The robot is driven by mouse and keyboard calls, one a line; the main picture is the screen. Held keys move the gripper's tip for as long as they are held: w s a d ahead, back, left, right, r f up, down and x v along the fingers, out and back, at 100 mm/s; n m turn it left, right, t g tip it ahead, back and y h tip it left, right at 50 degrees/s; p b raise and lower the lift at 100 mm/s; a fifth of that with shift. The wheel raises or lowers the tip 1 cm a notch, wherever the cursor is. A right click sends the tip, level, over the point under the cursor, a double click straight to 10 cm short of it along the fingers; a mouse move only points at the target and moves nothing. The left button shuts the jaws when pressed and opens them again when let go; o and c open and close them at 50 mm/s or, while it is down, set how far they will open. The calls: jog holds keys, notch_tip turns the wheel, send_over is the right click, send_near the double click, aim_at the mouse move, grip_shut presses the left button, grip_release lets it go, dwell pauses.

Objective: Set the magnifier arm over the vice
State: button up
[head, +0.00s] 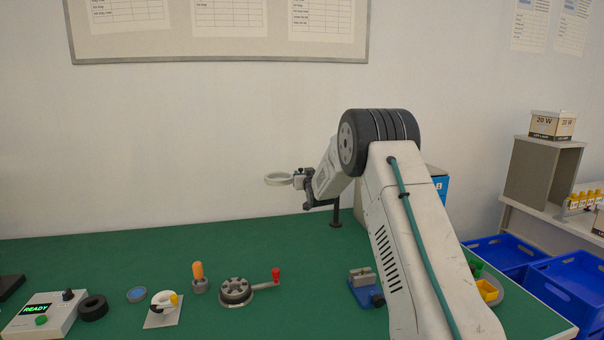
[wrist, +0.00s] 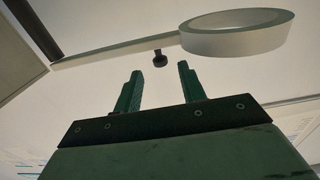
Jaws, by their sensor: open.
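The magnifier's pale ring (head: 279,179) hangs above the back of the bench in the head view, left of my wrist. In the wrist view the ring (wrist: 237,35) is large at the upper right, beyond the right finger. A small dark knob (wrist: 160,58) shows in the gap between my fingertips. My gripper (wrist: 160,68) is open, its green fingers apart with nothing clamped. I cannot tell how far the knob is from them. A dark post (head: 336,214) stands on the bench below my wrist. The vice (head: 362,285), blue with grey jaws, sits front right, partly behind my arm.
On the green bench (head: 130,250) stand a crank-handled fixture (head: 236,291), an orange-handled tool (head: 198,275), a black ring (head: 93,308) and a READY box (head: 40,316). Blue crates (head: 565,290) are at the right. The bench's back middle is mostly clear.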

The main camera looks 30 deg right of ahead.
aim_at(301, 170)
jog(key=shift+x, duration=1.75)
grip_shut()
jog(key=shift+a, duration=0.1)
jog(key=shift+s, duration=0.1)
